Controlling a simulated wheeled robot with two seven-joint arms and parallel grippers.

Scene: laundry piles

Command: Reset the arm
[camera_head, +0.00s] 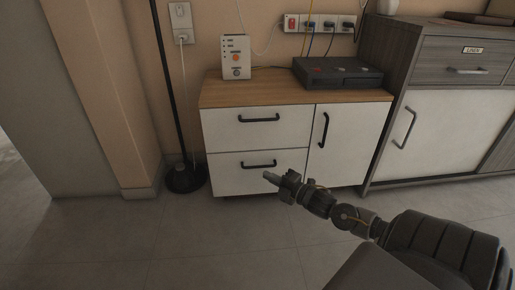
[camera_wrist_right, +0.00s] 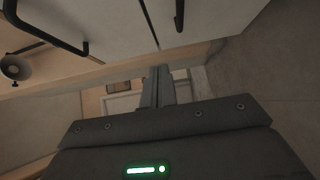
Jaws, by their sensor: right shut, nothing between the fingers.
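My right arm comes in from the lower right in the head view. Its gripper (camera_head: 271,177) is shut and empty, held in front of the lower drawer of a white cabinet (camera_head: 228,178). In the right wrist view the two fingers (camera_wrist_right: 158,85) lie together with nothing between them. My left gripper is in neither view.
The cabinet has a wooden top (camera_head: 265,92) bearing a white box (camera_head: 236,57) and a black device (camera_head: 338,73). A grey cabinet (camera_head: 430,125) stands to the right. A black pole on a round base (camera_head: 185,179) stands left. The tiled floor (camera_head: 150,240) looks clear.

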